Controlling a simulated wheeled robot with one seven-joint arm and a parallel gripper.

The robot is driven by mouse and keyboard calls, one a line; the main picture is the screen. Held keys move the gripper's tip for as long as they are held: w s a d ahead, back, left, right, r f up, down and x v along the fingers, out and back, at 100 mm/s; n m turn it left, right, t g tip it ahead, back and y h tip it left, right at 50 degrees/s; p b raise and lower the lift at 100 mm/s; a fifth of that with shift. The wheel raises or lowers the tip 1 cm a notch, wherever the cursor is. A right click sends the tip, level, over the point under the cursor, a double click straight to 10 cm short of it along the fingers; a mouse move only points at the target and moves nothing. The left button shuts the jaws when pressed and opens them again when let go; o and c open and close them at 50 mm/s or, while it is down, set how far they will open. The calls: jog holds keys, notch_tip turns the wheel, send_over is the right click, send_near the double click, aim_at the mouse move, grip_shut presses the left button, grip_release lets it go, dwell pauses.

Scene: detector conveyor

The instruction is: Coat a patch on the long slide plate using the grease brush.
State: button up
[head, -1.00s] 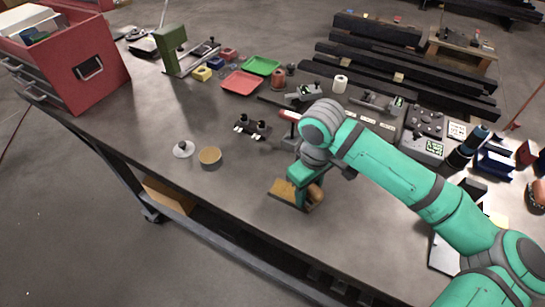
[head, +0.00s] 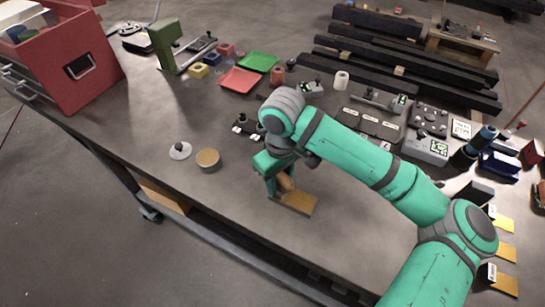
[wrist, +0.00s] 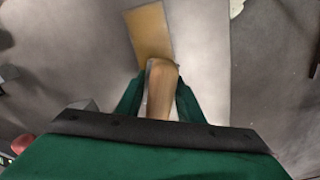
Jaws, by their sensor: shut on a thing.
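My gripper (head: 273,187) is low over the bench and shut on the grease brush, whose tan wooden body (wrist: 161,90) shows between the green fingers in the wrist view. The brush (head: 286,182) is partly hidden by the fingers in the head view. The brush tip is hidden, so contact cannot be told.
A round tin (head: 208,158) with a tan top and a small knobbed disc (head: 180,150) stand left of my gripper. Red (head: 240,80) and green (head: 259,62) trays lie at the back. A control box (head: 426,147) stands to the right. The bench's front left is clear.

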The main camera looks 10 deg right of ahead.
jog(key=shift+w+a, duration=0.45)
jog(key=shift+a, duration=0.25)
jog(key=shift+w+a+r, duration=0.15)
jog(key=shift+w+r, duration=0.05)
jog(key=shift+s+r, duration=0.1)
jog(key=shift+r, duration=3.75)
